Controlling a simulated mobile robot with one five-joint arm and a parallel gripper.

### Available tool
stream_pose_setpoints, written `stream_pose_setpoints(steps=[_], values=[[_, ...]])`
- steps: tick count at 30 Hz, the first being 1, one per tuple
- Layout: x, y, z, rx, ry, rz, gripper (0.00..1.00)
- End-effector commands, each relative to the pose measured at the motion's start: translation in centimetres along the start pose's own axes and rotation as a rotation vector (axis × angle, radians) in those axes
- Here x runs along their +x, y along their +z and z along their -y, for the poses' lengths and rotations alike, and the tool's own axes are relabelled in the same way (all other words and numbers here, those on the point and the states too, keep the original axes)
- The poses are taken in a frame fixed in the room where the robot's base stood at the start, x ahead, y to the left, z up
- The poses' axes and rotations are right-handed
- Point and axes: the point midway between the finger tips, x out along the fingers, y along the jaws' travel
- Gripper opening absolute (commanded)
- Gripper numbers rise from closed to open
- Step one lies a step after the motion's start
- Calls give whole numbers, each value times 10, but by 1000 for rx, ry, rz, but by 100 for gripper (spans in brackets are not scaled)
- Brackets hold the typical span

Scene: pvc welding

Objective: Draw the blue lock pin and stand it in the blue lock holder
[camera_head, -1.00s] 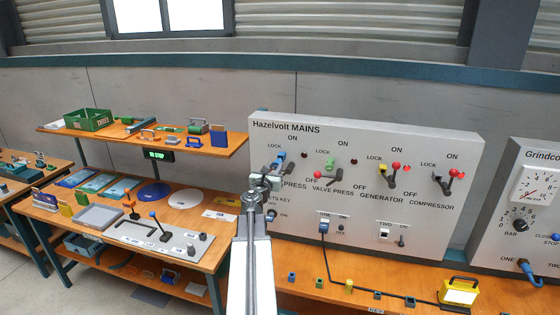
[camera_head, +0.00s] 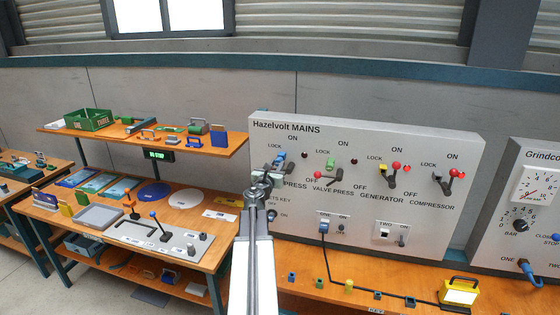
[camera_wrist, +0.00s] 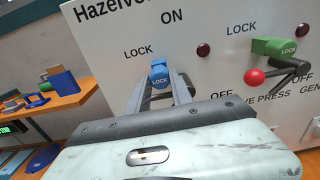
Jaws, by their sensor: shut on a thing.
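The blue lock pin (camera_wrist: 159,76), marked LOCK, is between the two fingers of my gripper (camera_wrist: 160,90) in the wrist view. My gripper is shut on it. In the head view the pin (camera_head: 280,157) shows at the left of the Hazelvolt MAINS panel, under the LOCK label, with my gripper (camera_head: 273,171) at it. I cannot tell whether the pin is still seated in the panel. A small blue block (camera_head: 292,276), which looks like the blue lock holder, stands on the bench below the panel.
A green lock pin (camera_wrist: 276,48) and a red-knobbed lever (camera_wrist: 258,76) are to the right on the panel (camera_head: 440,130). Small green (camera_head: 320,281) and yellow (camera_head: 349,285) blocks stand along the bench, with a black cable behind. A tool bench (camera_head: 208,273) is at left.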

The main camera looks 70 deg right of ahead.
Motion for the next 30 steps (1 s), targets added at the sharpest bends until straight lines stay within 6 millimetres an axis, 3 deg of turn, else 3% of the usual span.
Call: stream_pose_setpoints(steps=[21, 22, 24, 30], values=[[15, 0, 0, 0, 0, 0, 0], [14, 0, 0, 0, 0, 0, 35], [14, 0, 0, 0, 0, 0, 52], [14, 0, 0, 0, 0, 0, 52]])
